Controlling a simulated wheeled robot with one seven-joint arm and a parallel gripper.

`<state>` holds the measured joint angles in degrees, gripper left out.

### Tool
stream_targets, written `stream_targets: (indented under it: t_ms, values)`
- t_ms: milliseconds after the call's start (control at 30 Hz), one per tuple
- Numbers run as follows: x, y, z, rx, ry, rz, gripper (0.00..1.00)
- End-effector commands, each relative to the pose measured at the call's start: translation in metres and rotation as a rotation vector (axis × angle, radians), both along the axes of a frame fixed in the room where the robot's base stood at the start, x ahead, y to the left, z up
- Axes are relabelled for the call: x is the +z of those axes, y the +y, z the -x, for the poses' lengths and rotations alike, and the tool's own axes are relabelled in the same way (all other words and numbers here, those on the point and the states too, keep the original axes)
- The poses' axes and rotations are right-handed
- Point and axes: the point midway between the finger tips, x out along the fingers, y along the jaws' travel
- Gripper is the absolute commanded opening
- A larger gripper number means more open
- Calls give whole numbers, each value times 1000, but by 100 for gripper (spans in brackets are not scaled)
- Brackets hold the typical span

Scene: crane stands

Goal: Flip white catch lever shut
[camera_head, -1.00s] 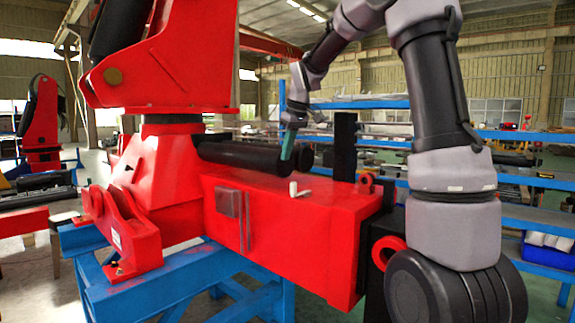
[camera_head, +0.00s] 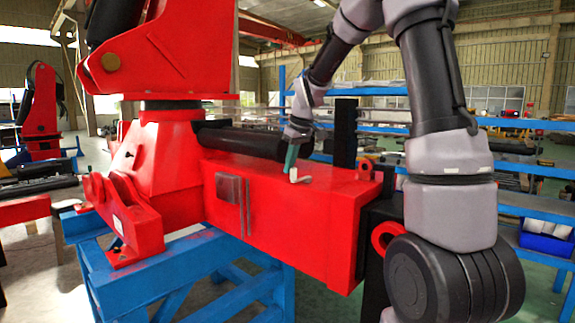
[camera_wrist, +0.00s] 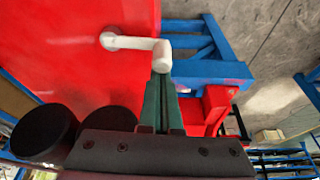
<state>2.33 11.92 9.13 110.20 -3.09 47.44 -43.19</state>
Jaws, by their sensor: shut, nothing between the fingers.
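The white catch lever (camera_head: 302,180) is a small cranked piece on top of the long red beam (camera_head: 275,190). In the wrist view the lever (camera_wrist: 135,43) runs from a round pivot on the red face to a stubby knob at its right end. My gripper (camera_head: 289,169) has teal fingers pointing down, right beside the lever's knob. In the wrist view the shut fingertips (camera_wrist: 161,77) are just below the knob, touching or nearly touching it. The fingers hold nothing. I cannot tell whether there is a small gap.
A black cylinder (camera_head: 240,141) lies along the beam's far side, close to my gripper. A black post (camera_head: 345,130) and a red lug (camera_head: 366,168) stand toward the beam's right end. A blue stand (camera_head: 190,280) carries the red crane. Blue shelving is behind.

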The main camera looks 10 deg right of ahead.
Motion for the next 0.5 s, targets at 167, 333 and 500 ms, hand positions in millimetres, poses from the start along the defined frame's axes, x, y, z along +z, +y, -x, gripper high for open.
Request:
stream_targets:
  t_ms: [167, 333, 500]
  values:
    - [0, 0, 0, 1, 0, 0, 0]
    - [0, -1, 1, 20, 0, 0, 0]
    - [0, -3, 6, 86, 0, -1, 0]
